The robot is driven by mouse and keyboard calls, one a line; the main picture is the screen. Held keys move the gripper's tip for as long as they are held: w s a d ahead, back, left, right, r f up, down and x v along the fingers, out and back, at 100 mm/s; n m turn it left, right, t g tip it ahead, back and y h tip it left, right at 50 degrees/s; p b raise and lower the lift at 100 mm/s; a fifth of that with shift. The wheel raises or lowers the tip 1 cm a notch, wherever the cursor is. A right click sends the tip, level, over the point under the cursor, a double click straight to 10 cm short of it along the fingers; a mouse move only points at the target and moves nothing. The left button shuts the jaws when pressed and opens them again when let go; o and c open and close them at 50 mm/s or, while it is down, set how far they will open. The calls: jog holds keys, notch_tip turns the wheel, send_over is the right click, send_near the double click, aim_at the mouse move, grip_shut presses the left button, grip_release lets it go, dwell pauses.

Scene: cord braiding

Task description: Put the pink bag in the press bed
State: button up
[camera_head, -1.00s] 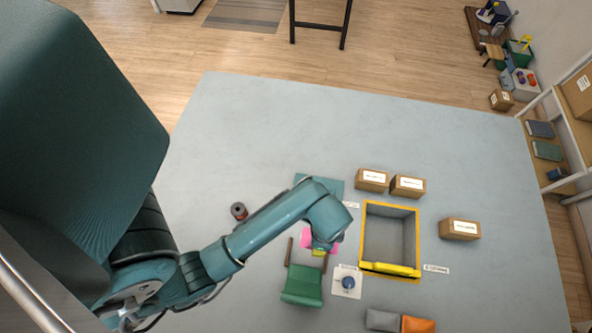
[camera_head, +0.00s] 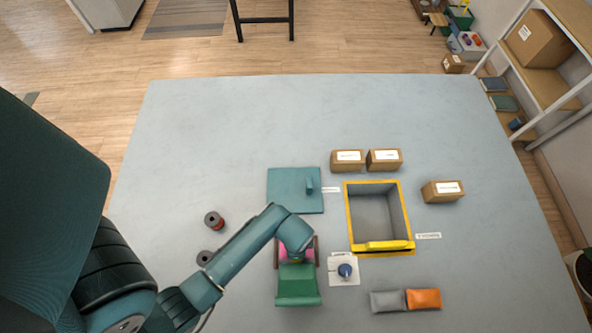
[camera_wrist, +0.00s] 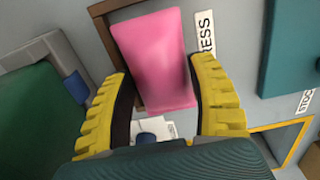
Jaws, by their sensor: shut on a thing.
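The pink bag (camera_wrist: 152,50) is between the two yellow-padded fingers of my gripper (camera_wrist: 160,78) in the wrist view. My gripper is shut on it. In the head view, pink edges of the bag (camera_head: 283,253) show on both sides of my wrist, which hides the rest. The bag is over the press bed, between its brown side rails (camera_head: 317,250). The green press block (camera_head: 298,287) is just in front of it. A brown rail (camera_wrist: 100,8) and a label reading "RESS" show beside the bag in the wrist view. I cannot tell whether the bag touches the bed.
A yellow-rimmed grey bin (camera_head: 348,215) stands to the right. A white pad with a blue knob (camera_head: 345,271) is close beside the press. Grey (camera_head: 387,301) and orange (camera_head: 423,298) bags lie front right. A teal panel (camera_head: 290,200) and cartons (camera_head: 347,160) lie behind.

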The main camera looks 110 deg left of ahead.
jog(key=shift+f, duration=0.9)
jog(key=shift+f, duration=0.15)
jog(key=o, duration=1.2)
jog(key=shift+c, duration=0.2)
notch_tip(320, 180, up, 8)
jog(key=p, duration=0.3)
jog(key=shift+f, duration=0.1)
